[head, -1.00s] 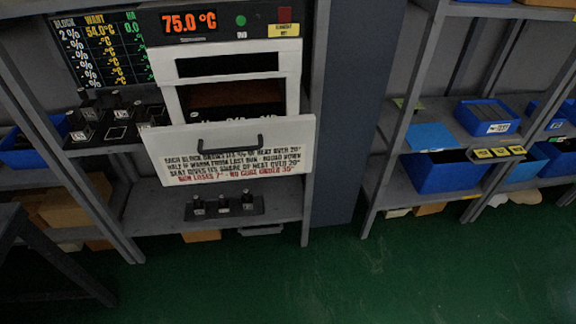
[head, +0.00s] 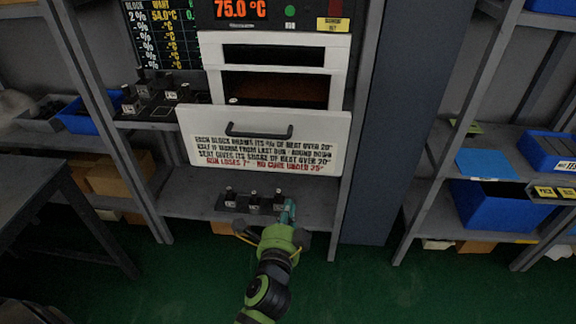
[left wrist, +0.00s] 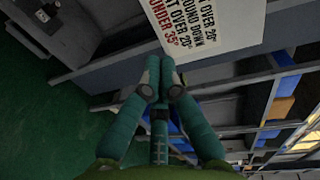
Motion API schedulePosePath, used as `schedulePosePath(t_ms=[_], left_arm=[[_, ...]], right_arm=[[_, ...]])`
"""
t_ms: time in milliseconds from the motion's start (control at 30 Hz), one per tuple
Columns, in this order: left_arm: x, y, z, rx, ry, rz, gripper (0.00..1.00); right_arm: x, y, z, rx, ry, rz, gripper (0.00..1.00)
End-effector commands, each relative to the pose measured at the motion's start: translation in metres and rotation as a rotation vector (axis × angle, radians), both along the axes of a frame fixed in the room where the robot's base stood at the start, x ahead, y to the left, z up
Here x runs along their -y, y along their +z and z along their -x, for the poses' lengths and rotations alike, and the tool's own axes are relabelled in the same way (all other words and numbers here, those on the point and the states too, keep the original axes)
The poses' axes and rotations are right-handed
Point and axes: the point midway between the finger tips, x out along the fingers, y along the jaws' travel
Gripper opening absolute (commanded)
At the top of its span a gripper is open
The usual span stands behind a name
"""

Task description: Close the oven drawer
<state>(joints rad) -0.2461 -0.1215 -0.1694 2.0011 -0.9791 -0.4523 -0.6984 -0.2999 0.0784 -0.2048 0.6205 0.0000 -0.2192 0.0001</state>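The oven drawer (head: 330,128) is pulled out, its white front panel facing me with a dark bar handle (head: 259,130) and printed text below it. The oven (head: 341,60) stands behind, and its opening shows above the panel. My left gripper (head: 288,212) is below the drawer panel, in front of the lower shelf, apart from the handle. In the left wrist view its teal fingers (left wrist: 160,78) come together at the tips with nothing seen between them. The panel's lettered lower part (left wrist: 205,25) shows beyond the fingertips. My right gripper is not in view.
A black rack with several small blocks (head: 253,203) sits on the lower shelf near my left gripper. A display reading 75.0 °C (head: 240,9) is above the oven. A dark post (head: 390,120) stands right of it. Green floor (head: 365,285) is clear at the front.

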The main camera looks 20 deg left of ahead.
Motion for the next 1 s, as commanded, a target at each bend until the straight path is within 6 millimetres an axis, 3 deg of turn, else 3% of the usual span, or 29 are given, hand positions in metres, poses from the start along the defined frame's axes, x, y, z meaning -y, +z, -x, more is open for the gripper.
schedulePosePath(t_ms=[33, 100, 200, 367, 800, 1000], left_arm=[[-0.006, 0.020, 0.001, 0.040, 0.021, -0.036, 0.00], [-0.012, 0.038, 0.003, 0.071, 0.042, -0.074, 0.00], [-0.016, 0.051, 0.002, 0.091, 0.055, -0.097, 0.00], [-0.021, 0.054, -0.016, 0.093, 0.055, -0.101, 0.00], [-0.046, 0.053, -0.103, 0.091, 0.054, -0.096, 0.00], [-0.053, 0.052, -0.124, 0.092, 0.055, -0.095, 0.00]], right_arm=[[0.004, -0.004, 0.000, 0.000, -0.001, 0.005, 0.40], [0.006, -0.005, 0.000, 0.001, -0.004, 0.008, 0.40], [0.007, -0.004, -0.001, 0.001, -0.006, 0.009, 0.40], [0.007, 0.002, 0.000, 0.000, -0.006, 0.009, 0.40], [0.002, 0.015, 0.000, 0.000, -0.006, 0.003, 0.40], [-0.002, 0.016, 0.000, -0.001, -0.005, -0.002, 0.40]])
